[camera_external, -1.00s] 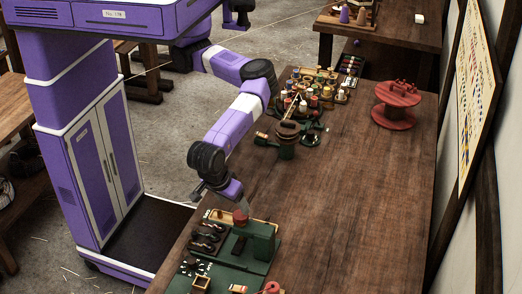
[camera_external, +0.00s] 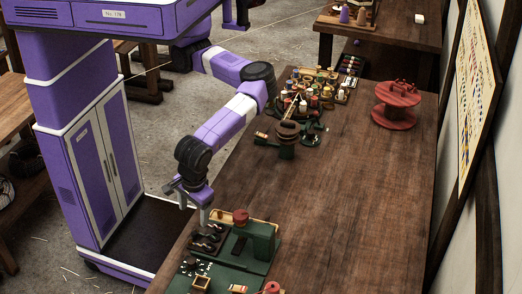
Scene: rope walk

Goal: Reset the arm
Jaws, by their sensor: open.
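My purple arm with black joints reaches over the near left edge of the long wooden table (camera_external: 345,205). My gripper (camera_external: 193,212) points down, open, just left of and above the green tray group at the table's front. I see nothing between its fingers, though it is small in this view. Dark pieces (camera_external: 208,240) lie in the tray below the gripper.
A green stand with a brown round top (camera_external: 287,132) and clusters of small spools (camera_external: 315,95) stand farther back. A red reel (camera_external: 396,104) stands at the right. A green board with small parts (camera_external: 215,280) lies in front.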

